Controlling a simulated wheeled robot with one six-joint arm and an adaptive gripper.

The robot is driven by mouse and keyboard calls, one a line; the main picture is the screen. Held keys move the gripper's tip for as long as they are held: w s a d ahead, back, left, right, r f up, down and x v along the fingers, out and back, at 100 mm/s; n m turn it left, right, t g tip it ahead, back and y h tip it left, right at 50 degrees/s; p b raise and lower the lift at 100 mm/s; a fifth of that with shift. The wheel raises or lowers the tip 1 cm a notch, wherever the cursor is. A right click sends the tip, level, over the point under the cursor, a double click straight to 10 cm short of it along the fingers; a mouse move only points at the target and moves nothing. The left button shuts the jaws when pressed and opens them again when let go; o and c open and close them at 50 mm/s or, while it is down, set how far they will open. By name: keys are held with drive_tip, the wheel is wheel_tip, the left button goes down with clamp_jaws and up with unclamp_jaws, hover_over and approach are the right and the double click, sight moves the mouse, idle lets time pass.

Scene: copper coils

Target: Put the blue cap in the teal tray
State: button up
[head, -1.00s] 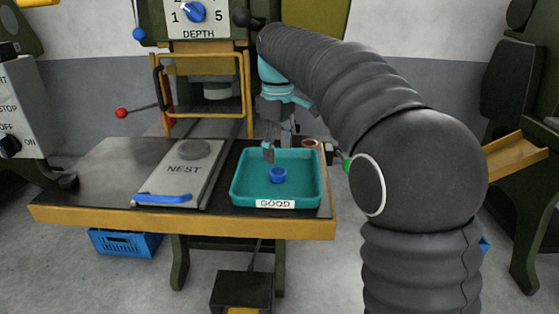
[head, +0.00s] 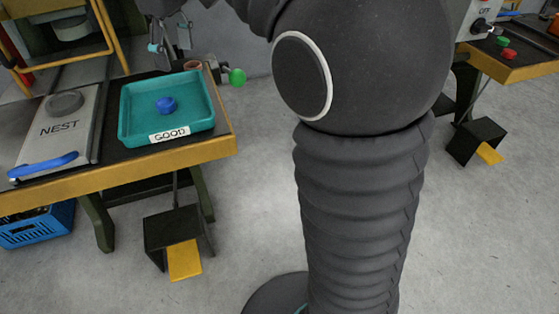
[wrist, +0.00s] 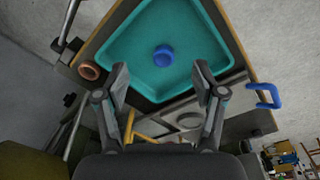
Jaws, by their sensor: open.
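The blue cap (head: 166,105) lies inside the teal tray (head: 203,117), near the middle of its floor. The tray bears a GOOD label and sits on the right end of the table. In the wrist view the cap (wrist: 163,56) rests on the floor of the tray (wrist: 119,50), apart from the fingers. My gripper (wrist: 166,82) is open, with nothing between its fingers. In the head view my gripper (head: 172,50) is at the tray's far edge, partly cut off by the top of the picture.
A NEST plate (head: 60,130) with a blue handle (head: 43,165) lies left of the tray. A copper coil (head: 193,66) stands behind the tray, near a green knob (head: 237,76). A blue crate (head: 38,224) and a pedal (head: 184,259) are below the table. Open floor lies right of it.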

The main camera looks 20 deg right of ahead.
drive_tip(key=s+d+f+m+t, duration=0.1)
drive_tip(key=s+d+f+m, duration=0.2)
drive_tip(key=s, duration=0.4)
drive_tip(key=s+d+f+m+t, duration=0.2)
drive_tip(key=s+d+f+m, duration=0.1)
drive_tip(key=s+d+f, duration=0.2)
drive_tip(key=s+d+f+m+t, duration=0.1)
drive_tip(key=s+d+f+m, duration=0.2)
drive_tip(key=s+f, duration=0.5)
drive_tip(key=s+d, duration=0.1)
drive_tip(key=s, duration=0.2)
drive_tip(key=shift+s+m, duration=0.25)
drive_tip(key=shift+m, duration=0.05)
drive_tip(key=shift+d, duration=0.1)
